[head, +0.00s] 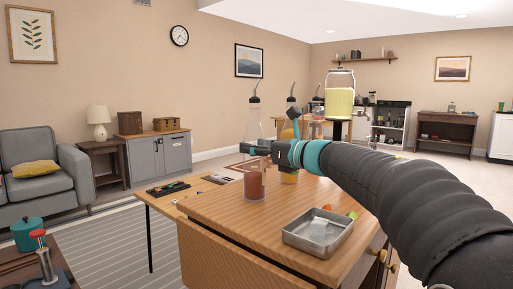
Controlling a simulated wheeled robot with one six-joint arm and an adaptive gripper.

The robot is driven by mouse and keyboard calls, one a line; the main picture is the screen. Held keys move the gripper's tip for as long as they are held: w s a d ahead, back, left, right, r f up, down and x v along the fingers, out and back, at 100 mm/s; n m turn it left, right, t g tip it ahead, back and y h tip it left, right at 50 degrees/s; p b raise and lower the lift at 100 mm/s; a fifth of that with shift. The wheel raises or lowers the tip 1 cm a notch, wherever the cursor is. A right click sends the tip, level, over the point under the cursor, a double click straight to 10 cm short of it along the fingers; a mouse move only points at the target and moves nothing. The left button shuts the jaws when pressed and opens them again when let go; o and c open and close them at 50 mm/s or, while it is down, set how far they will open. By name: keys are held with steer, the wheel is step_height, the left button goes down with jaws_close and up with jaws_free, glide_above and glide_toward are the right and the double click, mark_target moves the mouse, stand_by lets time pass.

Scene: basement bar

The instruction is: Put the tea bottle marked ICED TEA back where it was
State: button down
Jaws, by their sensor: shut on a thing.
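My gripper (258,150) is in the middle of the head view, shut around a tall clear bottle (255,184) with reddish-brown liquid low in it and a dark pour spout on top. The bottle is upright over the wooden counter top (215,208); I cannot tell whether its base touches the wood. No ICED TEA marking is readable from here, so I cannot confirm that this is the tea bottle. A second spouted bottle (290,178) with orange liquid stands just behind, partly hidden by my gripper and arm.
A metal tray (291,238) lies at the counter's front right, with green and orange pieces (351,214) near its back edge. A dispenser of yellow liquid (341,103) and another spouted bottle (316,101) show farther back.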

steer(key=shift+c, duration=1.4)
jaws_free()
steer(key=v, duration=1.2)
steer(key=shift+b, duration=0.45)
steer(key=shift+r, duration=0.1)
